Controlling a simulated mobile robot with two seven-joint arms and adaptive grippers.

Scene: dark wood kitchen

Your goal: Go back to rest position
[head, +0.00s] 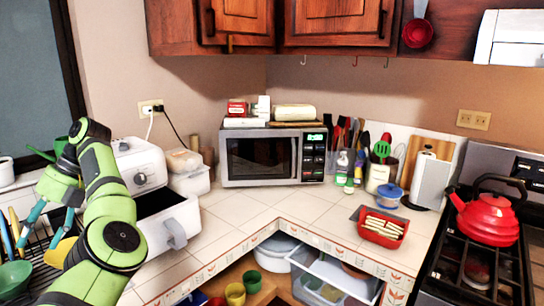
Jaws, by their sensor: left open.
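My left arm (104,190) is green and black and comes up from the lower left, bending over at the top. My left gripper (50,214) hangs at the far left with its fingers pointing down and apart. It is open, and I see nothing held between its fingers. It is over or in front of the dish rack (42,272), but I cannot tell how far above it is. My right gripper is not in view.
A white appliance with an open drawer (168,224) stands just right of my arm. A microwave (262,158), a red tray of pale sticks (382,228) and a blue-lidded pot (389,195) are on the counter. A red kettle (488,218) sits on the stove. The middle tiles are clear.

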